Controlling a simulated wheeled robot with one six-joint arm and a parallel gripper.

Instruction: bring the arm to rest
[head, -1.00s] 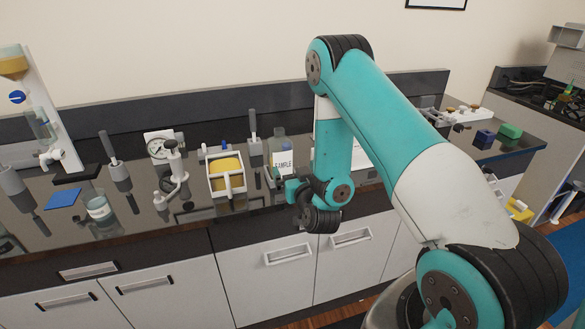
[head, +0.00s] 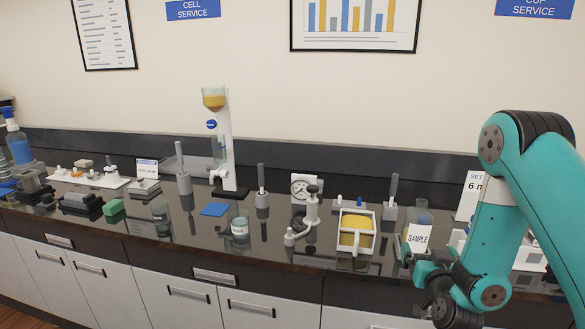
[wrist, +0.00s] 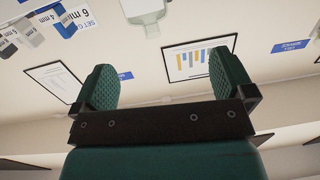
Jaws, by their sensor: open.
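My arm is folded at the right of the head view, in front of the counter. My gripper (wrist: 162,88) shows in the wrist view with its two green textured fingers wide apart. Nothing is between the fingers; the wall and framed charts show beyond them. In the head view my wrist hangs near the counter's front edge, beside the bottle labelled SAMPLE (head: 418,236), and partly overlaps that area. I cannot tell in the head view whether any part touches the bottle.
The dark counter (head: 285,257) holds a glass jar (head: 240,232), a gauge stand (head: 308,205), a yellow-filled white frame (head: 356,232) and a column with amber liquid (head: 222,140). A sign (head: 470,198) stands behind my arm.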

